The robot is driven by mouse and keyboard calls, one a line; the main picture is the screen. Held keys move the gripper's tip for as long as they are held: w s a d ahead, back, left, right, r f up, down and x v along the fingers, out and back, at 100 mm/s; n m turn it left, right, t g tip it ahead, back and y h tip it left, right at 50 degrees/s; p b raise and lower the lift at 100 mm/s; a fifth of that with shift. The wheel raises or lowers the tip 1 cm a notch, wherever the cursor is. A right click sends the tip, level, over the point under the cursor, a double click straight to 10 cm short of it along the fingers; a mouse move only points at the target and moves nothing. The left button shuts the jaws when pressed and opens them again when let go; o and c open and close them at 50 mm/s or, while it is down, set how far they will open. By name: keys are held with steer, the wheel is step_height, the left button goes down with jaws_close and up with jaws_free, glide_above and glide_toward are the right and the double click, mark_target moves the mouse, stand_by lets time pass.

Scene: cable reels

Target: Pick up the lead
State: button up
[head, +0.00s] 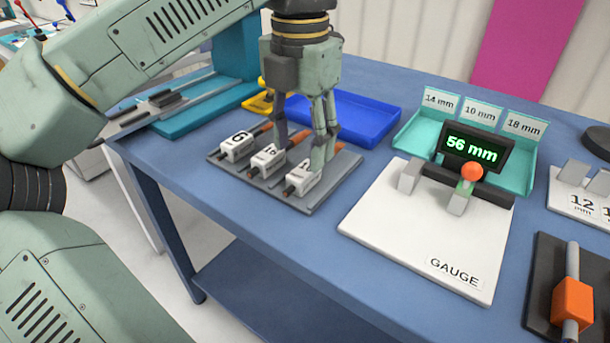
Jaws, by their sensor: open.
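Three leads lie side by side on a grey board (216,158). Each has a white labelled block and a brown-orange rod. The left block (238,147) has a dark numeral. The middle block (267,161) and the right block (301,178) have numerals too small or covered to read surely. My gripper (302,158) points down over the board, its fingers apart around the middle and right leads. One finger partly covers the right lead. I cannot tell whether the fingers touch any lead.
A blue tray (372,122) stands behind the board. To the right are a white gauge plate (400,225) with a display reading 56 mm (472,148) and a teal bin (526,176) with size cards. An orange block on a rod (572,303) is at the lower right.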

mark_target(305, 168)
steer(key=f, duration=0.5)
steer(key=shift+w+d+f+p, duration=0.1)
steer(key=shift+w+d+p, duration=0.15)
steer(key=shift+w+p, duration=0.15)
steer(key=shift+c, duration=0.2)
jaws_close()
